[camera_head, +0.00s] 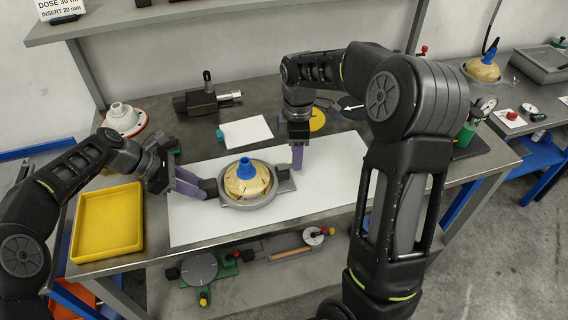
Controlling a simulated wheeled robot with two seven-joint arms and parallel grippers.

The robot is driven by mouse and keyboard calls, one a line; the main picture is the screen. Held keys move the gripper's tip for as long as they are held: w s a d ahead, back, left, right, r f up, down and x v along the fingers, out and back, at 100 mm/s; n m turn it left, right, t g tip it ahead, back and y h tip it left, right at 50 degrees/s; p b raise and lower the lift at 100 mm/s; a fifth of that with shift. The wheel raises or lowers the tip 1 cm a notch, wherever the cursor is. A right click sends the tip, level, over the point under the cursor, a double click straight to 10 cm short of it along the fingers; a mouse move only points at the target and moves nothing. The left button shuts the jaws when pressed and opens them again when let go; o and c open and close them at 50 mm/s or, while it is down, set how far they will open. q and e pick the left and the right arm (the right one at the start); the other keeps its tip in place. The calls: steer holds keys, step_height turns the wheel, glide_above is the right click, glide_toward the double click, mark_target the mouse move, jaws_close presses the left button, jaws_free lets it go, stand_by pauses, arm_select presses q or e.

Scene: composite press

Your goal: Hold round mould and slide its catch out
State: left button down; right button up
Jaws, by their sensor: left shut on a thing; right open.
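The round mould (247,181) sits on the white mat (330,165) on the bench. It has a grey ring, a yellowish domed top and a blue neck (246,167). My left gripper (209,188) is shut on the dark block at the mould's left side. The catch (285,182) appears to be the grey piece on the mould's right side. My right gripper (298,157) is open and empty, pointing down just above and right of that piece; its fingers overlap in this view. I cannot tell whether they touch anything.
A yellow tray (108,222) lies left of the mat. A white cone-shaped part (124,118), a dark clamp device (207,100) and a white cloth (246,132) are behind. A lower shelf holds several tools. The mat's right part is clear.

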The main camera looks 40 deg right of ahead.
step_height(320, 180, up, 12)
stand_by(0.4)
steer(key=shift+f, duration=0.1)
arm_select(q)
steer(key=c, duration=1)
jaws_free()
steer(key=v, duration=1.2)
